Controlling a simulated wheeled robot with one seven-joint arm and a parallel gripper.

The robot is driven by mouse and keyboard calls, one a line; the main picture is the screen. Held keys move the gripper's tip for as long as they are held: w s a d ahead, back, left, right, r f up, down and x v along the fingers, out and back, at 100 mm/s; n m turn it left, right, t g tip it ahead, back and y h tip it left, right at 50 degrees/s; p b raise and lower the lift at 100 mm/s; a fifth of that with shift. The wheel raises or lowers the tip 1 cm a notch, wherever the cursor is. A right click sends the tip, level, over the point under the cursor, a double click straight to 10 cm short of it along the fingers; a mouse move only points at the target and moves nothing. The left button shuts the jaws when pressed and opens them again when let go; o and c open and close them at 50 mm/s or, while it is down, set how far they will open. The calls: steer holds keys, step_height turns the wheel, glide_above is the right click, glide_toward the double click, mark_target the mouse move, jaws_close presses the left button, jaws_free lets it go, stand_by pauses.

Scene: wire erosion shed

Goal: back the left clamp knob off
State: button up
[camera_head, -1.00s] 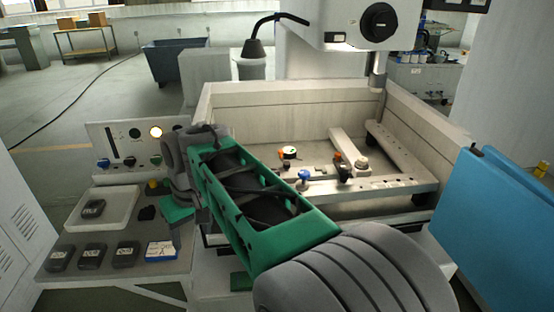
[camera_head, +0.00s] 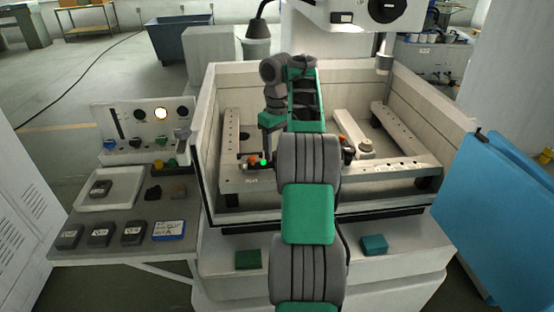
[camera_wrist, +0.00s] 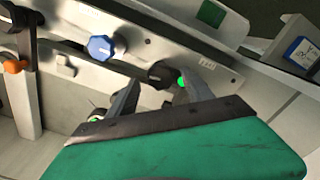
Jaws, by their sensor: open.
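The left clamp knob appears to be the black knob (camera_wrist: 161,73) near the label on the pale rail (camera_wrist: 228,80) in the wrist view. In the head view a small dark and orange part (camera_head: 253,159) shows at the left end of the front rail, partly covered by my gripper (camera_head: 265,159). My gripper (camera_wrist: 159,84) is open, its two grey fingers to either side of the black knob, which shows beyond and between the tips. I cannot tell whether they touch it. A blue knob (camera_wrist: 101,48) stands on the rail beside it.
An orange-tipped black lever (camera_wrist: 13,66) is farther along the rail; it also shows in the head view (camera_head: 345,147). Pale tank walls (camera_head: 203,130) surround the rails. A control panel (camera_head: 140,118) and tray (camera_head: 85,202) are at left, a blue door (camera_head: 490,205) at right.

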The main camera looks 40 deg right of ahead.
steer(key=shift+f, duration=0.55)
steer(key=shift+r, duration=0.1)
jaws_close()
